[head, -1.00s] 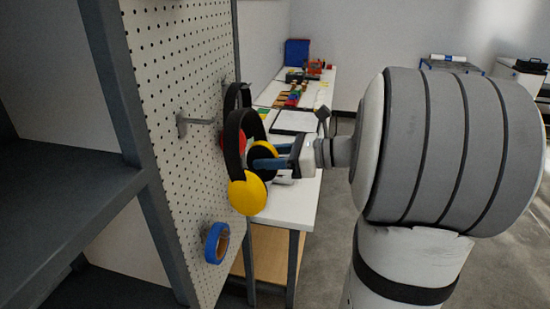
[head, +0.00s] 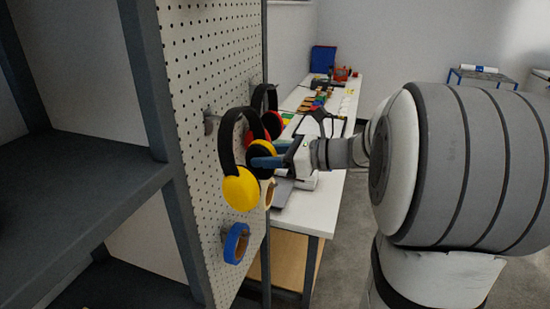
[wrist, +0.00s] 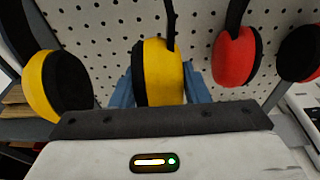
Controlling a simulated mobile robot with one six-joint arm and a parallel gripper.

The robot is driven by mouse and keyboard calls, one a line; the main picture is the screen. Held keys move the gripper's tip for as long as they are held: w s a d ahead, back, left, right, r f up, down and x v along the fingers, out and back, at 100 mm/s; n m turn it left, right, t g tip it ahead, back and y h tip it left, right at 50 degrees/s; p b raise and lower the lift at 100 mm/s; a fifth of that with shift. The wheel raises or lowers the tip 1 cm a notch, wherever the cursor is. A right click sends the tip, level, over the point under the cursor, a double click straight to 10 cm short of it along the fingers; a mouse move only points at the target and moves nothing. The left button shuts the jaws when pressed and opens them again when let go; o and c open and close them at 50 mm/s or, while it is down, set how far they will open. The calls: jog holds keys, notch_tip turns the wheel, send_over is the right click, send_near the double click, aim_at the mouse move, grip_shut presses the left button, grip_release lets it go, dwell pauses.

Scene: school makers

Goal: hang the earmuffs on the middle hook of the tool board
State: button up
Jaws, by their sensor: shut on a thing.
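The yellow earmuffs (head: 240,188) with a black headband are held up in front of the tool board (head: 212,75), a white pegboard. My gripper (head: 268,161) is shut on one yellow cup, which shows between the blue fingers in the wrist view (wrist: 163,74). The other cup (wrist: 58,85) hangs free at the left there. A grey hook (head: 209,122) sticks out of the board close behind the headband. Whether the band touches the hook I cannot tell. Red earmuffs (head: 272,124) hang on the board beyond, also seen in the wrist view (wrist: 236,57).
A blue tape roll (head: 236,243) hangs low on the board, under the yellow earmuffs. Grey shelving (head: 90,190) stands at the left. A white table (head: 312,210) with several items runs along the wall behind my gripper.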

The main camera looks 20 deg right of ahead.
jog(key=shift+x, duration=0.8)
jog(key=shift+w+a+f+b, duration=0.3)
jog(key=shift+a+f+b, duration=0.05)
jog(key=shift+a+f, duration=0.1)
jog(key=o, duration=1.2)
jog(key=shift+d, duration=0.1)
